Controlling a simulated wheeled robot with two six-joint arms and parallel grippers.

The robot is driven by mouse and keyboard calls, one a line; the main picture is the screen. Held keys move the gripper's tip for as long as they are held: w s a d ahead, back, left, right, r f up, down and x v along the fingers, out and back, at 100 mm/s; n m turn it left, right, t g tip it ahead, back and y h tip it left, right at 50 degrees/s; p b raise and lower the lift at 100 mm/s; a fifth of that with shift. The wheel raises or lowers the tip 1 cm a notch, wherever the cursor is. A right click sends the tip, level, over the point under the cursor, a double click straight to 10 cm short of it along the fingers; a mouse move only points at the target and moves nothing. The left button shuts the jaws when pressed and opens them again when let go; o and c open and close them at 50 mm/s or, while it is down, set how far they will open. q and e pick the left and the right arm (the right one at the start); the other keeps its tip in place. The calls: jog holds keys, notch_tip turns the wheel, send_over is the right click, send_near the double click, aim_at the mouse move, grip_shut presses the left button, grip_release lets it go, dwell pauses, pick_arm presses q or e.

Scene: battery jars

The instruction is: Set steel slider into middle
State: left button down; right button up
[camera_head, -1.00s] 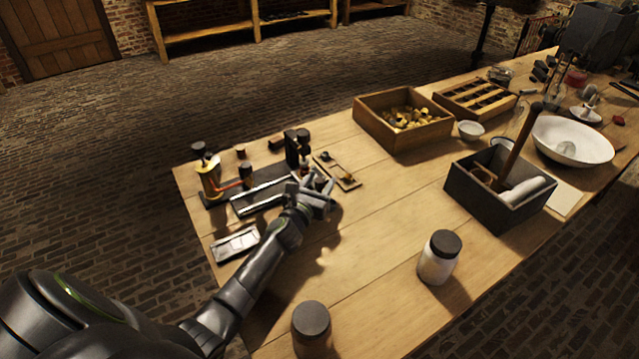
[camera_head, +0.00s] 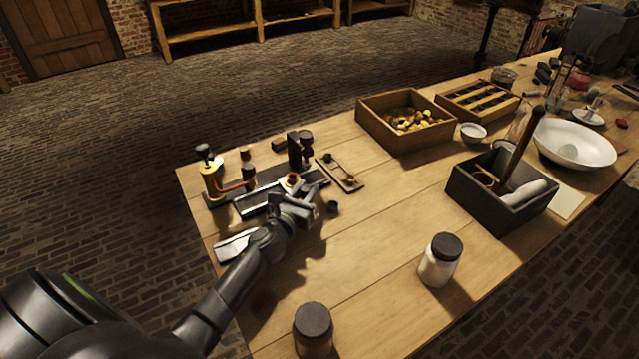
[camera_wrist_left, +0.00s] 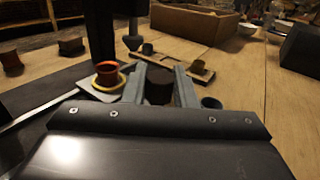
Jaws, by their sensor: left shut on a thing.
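My left gripper (camera_head: 304,197) is low over the near right end of a dark base with a long steel strip (camera_head: 258,199). In the left wrist view its two fingers (camera_wrist_left: 158,88) are shut on a dark round knob-like piece (camera_wrist_left: 159,86). I cannot tell whether this piece is the steel slider; its lower part is hidden. Just left of the fingers, an orange-red ring with a yellow rim (camera_wrist_left: 108,79) sits on a pale plate; it also shows in the head view (camera_head: 292,179). My right gripper is not in view.
A small dark cup (camera_head: 332,207) stands right of the gripper. A brass instrument (camera_head: 211,180) and a black upright stand (camera_head: 295,151) are behind. A wooden key board (camera_head: 341,174) lies to the right. Two lidded jars, one white (camera_head: 438,262), stand in front on open table.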

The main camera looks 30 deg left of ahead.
pick_arm(q)
jog(key=s+a, duration=0.1)
jog(key=s, duration=0.2)
jog(key=shift+a, duration=0.35)
jog(key=shift+w, duration=0.1)
jog(key=c, duration=1.2)
grip_release()
jog(key=s, duration=0.8)
jog(key=shift+s+d+f+b, duration=0.15)
jog(key=shift+s+d+b, duration=0.1)
jog(key=shift+s+b, duration=0.1)
jog(key=s+b, duration=0.2)
jog(key=s, duration=0.5)
jog(key=shift+s+d, duration=0.1)
jog(key=shift+d, duration=0.1)
jog(key=shift+s+b, duration=0.3)
jog(key=shift+s, duration=0.45)
